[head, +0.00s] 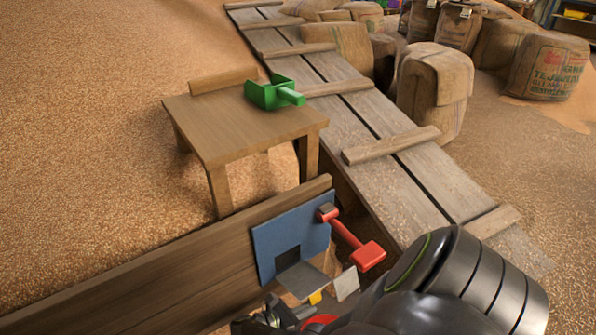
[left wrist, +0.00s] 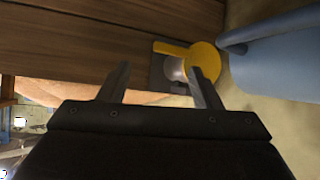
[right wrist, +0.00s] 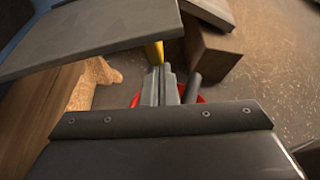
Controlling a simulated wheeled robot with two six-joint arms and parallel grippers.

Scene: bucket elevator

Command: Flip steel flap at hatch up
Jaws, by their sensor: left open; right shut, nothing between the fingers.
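The blue hatch panel (head: 270,238) is on the wooden board wall in the lower middle of the head view, with a dark square opening. The grey steel flap (head: 302,279) sticks outward from the opening's lower edge, roughly level. In the right wrist view, a flat grey plate that looks like this flap (right wrist: 95,35) spans the upper left. My right gripper (right wrist: 166,72) is shut and empty, below and right of that plate; no contact shows. In the head view it is partly hidden at the bottom edge. My left gripper (left wrist: 158,72) is open and empty, seen only in its wrist view.
A red lever (head: 348,238) sits at the panel's right side. A yellow part (head: 315,298) is below the flap. A table (head: 225,125) with a green scoop (head: 268,95) stands behind. A yellow handle (left wrist: 203,60) and blue object (left wrist: 280,55) are near my left gripper.

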